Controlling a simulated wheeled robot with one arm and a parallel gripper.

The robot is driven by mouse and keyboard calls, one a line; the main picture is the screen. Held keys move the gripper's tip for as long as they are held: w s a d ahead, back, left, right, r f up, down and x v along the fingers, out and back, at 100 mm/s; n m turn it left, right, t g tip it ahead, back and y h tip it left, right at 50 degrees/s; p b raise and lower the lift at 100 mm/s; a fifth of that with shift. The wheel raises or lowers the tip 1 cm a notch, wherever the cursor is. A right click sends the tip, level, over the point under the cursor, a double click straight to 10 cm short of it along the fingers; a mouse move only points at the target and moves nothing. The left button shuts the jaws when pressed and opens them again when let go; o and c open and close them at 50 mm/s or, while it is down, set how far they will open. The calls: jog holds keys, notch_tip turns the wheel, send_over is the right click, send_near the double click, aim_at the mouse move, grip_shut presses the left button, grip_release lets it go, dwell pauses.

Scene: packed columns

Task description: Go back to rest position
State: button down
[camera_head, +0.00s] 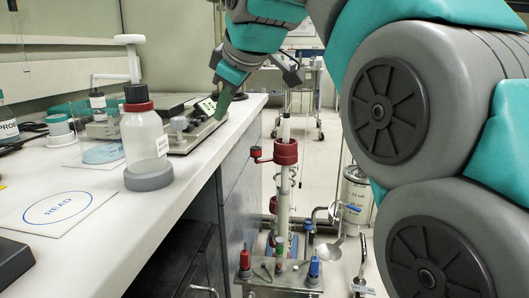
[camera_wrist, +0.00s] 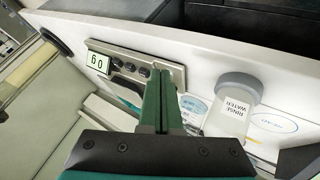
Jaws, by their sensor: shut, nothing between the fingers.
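My gripper (camera_head: 222,103) is above the bench by the balance in the head view. In the wrist view my gripper (camera_wrist: 160,72) has its two green fingers together with nothing between them. The fingertips appear over the front edge of the balance (camera_wrist: 138,66), whose display reads 0 g; I cannot tell the gap between them. The balance (camera_head: 195,132) also shows in the head view, partly behind the bottle. My arm fills the right side of the head view.
A rinse water bottle (camera_head: 147,140) stands upright near the bench edge; it also shows in the wrist view (camera_wrist: 232,105). A card marked READ (camera_head: 60,209) lies in front. A tall column with a red collar (camera_head: 286,151) stands beyond the bench. Floor shows between.

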jog(key=s+d+f+m+g+h, duration=0.15)
jog(key=s+d+f+m, duration=0.35)
jog(key=f, duration=0.5)
jog(key=s+d+f+m+g+h, duration=0.1)
jog(key=s+d+f+m+g, duration=0.15)
jog(key=s+d+f, duration=0.6)
jog(key=s+d+f+m+g+h, duration=0.25)
jog(key=s+d+f, duration=0.2)
jog(key=f, duration=0.75)
jog(key=s+d+f+m+g, duration=0.1)
jog(key=s+d+f+m, duration=0.1)
jog(key=s+f, duration=0.3)
jog(key=s+d+f+m+g, duration=0.1)
jog(key=s+d+f+m, duration=0.1)
jog(key=s+f, duration=0.3)
jog(key=s, duration=0.3)
jog(key=shift+s+d+f+m, duration=0.15)
jog(key=shift+s+d+m, duration=0.15)
jog(key=shift+s, duration=0.05)
